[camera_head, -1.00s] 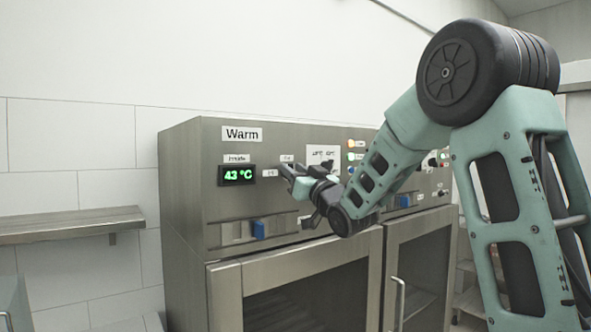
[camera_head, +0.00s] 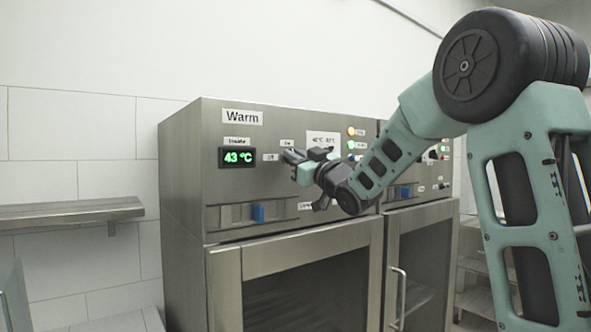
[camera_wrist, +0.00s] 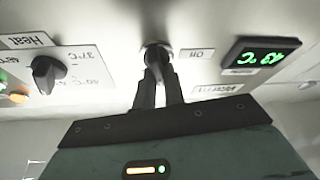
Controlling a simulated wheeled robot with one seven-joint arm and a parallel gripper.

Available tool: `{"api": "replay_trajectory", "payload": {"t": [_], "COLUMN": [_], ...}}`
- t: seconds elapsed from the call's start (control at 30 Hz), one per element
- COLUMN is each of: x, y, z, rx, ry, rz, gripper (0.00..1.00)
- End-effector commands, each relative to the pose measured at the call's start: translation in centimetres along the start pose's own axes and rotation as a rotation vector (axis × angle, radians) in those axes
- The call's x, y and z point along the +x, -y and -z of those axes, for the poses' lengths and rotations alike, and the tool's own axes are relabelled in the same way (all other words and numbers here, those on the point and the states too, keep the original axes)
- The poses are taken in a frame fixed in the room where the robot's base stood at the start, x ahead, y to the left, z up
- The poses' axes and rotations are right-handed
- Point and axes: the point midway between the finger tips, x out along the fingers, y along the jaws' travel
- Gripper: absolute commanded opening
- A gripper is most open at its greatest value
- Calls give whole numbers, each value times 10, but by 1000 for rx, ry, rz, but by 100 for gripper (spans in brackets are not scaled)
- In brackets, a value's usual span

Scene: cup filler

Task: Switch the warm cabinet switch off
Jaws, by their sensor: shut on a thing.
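The warm cabinet (camera_head: 225,180) is steel, with a "Warm" label and a green display (camera_head: 238,157) reading 43 °C; the display also shows upside down in the wrist view (camera_wrist: 264,52). The switch (camera_wrist: 152,47) is a small dark handle on a round metal base, between small On and Off labels.
A dark heat knob (camera_wrist: 46,74) sits beside the switch. An orange lamp (camera_head: 351,132) and a green lamp (camera_head: 350,145) are to its right. A blue slider (camera_head: 258,213) is below. A wall shelf (camera_head: 70,214) stands out at left.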

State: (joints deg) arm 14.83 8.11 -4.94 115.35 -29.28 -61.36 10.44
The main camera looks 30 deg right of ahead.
Motion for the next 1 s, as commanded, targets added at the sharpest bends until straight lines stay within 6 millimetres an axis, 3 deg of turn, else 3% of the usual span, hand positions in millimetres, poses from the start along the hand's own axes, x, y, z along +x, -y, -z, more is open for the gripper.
{"api": "replay_trajectory", "payload": {"t": [0.03,1.0], "x": [-3,-1], "y": [2,5], "z": [-6,-3], "rx": [-44,-889], "ry": [-3,0], "rz": [15,368], "gripper": [0,0]}}
